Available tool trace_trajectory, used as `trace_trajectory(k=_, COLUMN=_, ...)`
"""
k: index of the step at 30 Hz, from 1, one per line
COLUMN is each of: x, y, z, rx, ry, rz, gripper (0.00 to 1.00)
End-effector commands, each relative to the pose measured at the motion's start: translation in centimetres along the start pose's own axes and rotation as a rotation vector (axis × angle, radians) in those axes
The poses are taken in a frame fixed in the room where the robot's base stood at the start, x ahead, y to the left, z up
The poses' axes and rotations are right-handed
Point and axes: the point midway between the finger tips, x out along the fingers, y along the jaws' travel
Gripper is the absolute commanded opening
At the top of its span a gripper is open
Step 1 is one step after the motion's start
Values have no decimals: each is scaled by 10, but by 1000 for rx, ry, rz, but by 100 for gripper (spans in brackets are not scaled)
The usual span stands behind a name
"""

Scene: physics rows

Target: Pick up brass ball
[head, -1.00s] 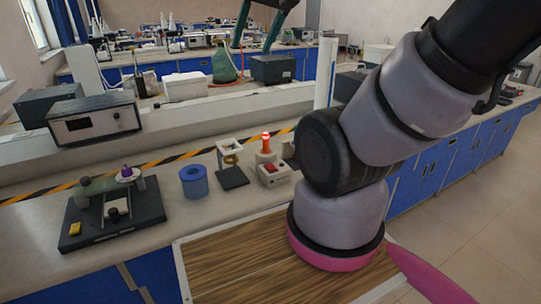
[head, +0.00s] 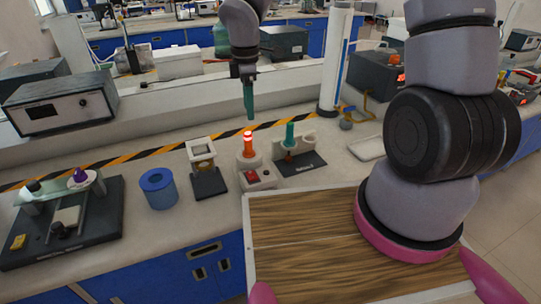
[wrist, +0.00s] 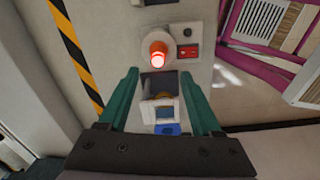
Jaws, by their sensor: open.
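A brass-coloured rounded thing, which looks like the brass ball (head: 203,151), sits inside a small white open frame (head: 201,144) on a black base. The ball is partly hidden by the frame and small in the head view. In the wrist view the ball (wrist: 162,97) shows inside the frame, between and beyond my fingers. My gripper (head: 249,112) points down above the bench, apart from the ball, and to the right of it in the head view. In the wrist view its two teal fingers (wrist: 159,76) are spread with nothing between them.
An orange-topped beacon with a red switch (head: 249,150) stands just right of the frame. A blue cylinder (head: 158,188) stands left. A raised ledge (head: 150,117) runs behind; a wooden board (head: 300,230) lies in front.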

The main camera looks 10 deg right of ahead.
Motion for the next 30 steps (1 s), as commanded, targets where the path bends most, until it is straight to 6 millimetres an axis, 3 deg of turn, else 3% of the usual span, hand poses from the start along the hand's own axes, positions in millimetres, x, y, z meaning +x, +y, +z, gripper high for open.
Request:
trace_trajectory(k=4, x=14, y=-2, z=-10, rx=-54, ry=11, rz=-14, gripper=66)
trace_trajectory(k=12, x=55, y=-3, z=-10, rx=-53, ry=10, rz=-15, gripper=66)
trace_trajectory(k=30, x=115, y=-2, z=-18, rx=-48, ry=10, rz=-13, gripper=66)
